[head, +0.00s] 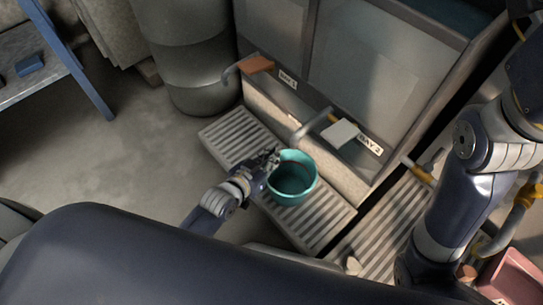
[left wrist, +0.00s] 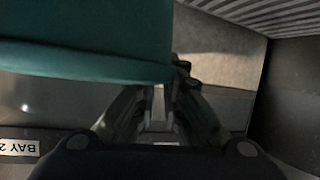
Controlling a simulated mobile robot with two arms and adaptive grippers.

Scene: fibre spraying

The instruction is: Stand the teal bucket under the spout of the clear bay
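The teal bucket (head: 293,180) is upright over the slatted grate in front of the bays, its open top facing up. I cannot tell whether its base touches the slats. My left gripper (head: 271,160) is at the bucket's left rim, its fingers closed on the wall. In the left wrist view the bucket (left wrist: 85,45) fills the upper left, and the fingers (left wrist: 160,105) meet its edge. The BAY 2 spout (head: 312,125) is above and behind the bucket, with a pale block (head: 340,132) beside it. The BAY 1 spout (head: 233,71) has an orange-brown block (head: 256,65) beside it. My right gripper is not visible.
The grate (head: 235,135) has free room left of the bucket. A second slatted grate (head: 395,225) lies to the right. A dark grey drum (head: 190,60) stands at the left of the bays. A pink container (head: 510,278) is at the lower right.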

